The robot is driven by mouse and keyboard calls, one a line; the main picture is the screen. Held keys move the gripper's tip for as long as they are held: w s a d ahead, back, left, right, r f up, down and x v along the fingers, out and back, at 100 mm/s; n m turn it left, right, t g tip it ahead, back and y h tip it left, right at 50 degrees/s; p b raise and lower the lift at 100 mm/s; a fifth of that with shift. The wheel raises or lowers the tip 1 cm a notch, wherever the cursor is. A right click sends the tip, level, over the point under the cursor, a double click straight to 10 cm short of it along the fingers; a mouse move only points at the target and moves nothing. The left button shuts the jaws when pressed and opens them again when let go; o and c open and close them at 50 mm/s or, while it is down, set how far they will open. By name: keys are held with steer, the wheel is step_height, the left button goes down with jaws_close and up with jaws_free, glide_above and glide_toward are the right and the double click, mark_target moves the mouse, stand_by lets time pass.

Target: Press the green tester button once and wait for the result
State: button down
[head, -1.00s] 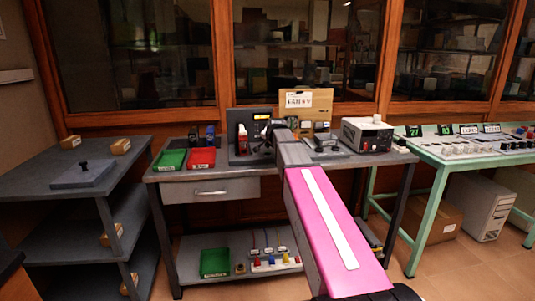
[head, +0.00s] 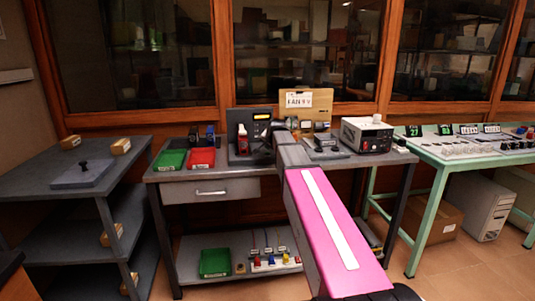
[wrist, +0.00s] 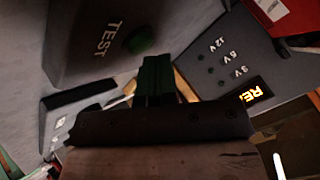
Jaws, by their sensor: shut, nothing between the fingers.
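The tester is a dark box (head: 240,117) at the back of the middle bench. In the wrist view, its face carries the word TEST beside a round green button (wrist: 139,40). A side panel (wrist: 222,62) bears 3V, 5V and 12V marks and a lit orange display (wrist: 256,92), partly cut off, starting "RE". My gripper (wrist: 155,62) is shut and empty, its fingertips just below the button in the picture. They look slightly apart from it, but I cannot tell the depth gap. In the head view, my arm hides part of the tester's front.
Green (head: 171,159) and red (head: 201,158) trays sit left on the bench. A cardboard panel (head: 318,103) with a label stands behind, and a grey instrument (head: 366,135) sits to the right.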

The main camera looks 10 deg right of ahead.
steer(key=shift+f, duration=0.4)
stand_by(0.8)
steer(key=shift+r, duration=0.85)
steer(key=shift+r, duration=0.1)
steer(key=shift+r, duration=2.4)
